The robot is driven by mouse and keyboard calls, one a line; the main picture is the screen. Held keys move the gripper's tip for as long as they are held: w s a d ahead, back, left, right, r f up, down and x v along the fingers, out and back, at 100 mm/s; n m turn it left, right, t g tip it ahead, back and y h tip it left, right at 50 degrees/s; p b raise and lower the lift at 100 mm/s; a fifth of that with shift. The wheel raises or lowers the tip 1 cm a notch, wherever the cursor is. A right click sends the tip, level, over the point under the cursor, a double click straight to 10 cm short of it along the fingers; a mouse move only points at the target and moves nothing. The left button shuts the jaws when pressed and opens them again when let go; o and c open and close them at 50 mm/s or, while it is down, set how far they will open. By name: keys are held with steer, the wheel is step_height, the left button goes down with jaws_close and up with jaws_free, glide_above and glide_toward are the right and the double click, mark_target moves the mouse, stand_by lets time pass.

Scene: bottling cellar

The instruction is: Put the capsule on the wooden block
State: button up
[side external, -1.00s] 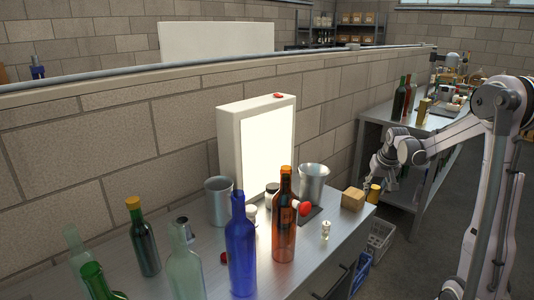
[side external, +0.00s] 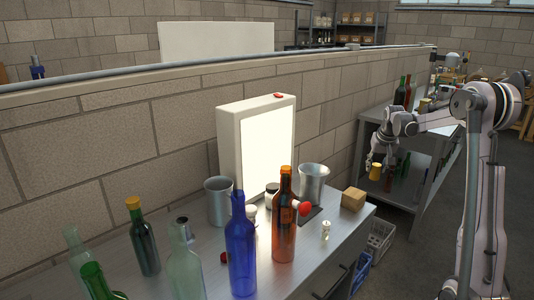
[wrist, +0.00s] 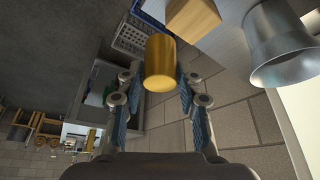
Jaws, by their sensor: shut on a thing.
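The capsule, a gold cylinder (side external: 376,171), is held in the air beyond the bench's right end. It shows large between the fingers in the wrist view (wrist: 160,60). My gripper (side external: 379,161) is shut on it from above. The wooden block (side external: 353,199), a light tan cube, stands on the bench near its right edge. In the side view the capsule is above and right of the block, apart from it. The block also shows at the top of the wrist view (wrist: 193,17), beyond the capsule. Its top is bare.
A metal beaker (side external: 313,184) stands left of the block. A small pale stopper (side external: 326,230), an orange bottle (side external: 284,225) and a blue bottle (side external: 241,255) stand farther left. Crates (side external: 380,238) are below the bench end. A lit panel (side external: 265,150) stands behind.

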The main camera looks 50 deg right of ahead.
steer(key=w+f, duration=0.1)
steer(key=w, duration=0.1)
steer(key=w+a+f, duration=0.1)
steer(key=w, duration=0.1)
steer(key=w+f, duration=0.1)
steer(key=shift+w+a+f, duration=0.2)
steer(key=shift+w+f, duration=0.1)
steer(key=shift+w, duration=0.1)
steer(key=shift+f, duration=2.05)
steer(key=shift+f, duration=0.1)
steer(key=o, duration=0.6)
steer(key=v, duration=1.2)
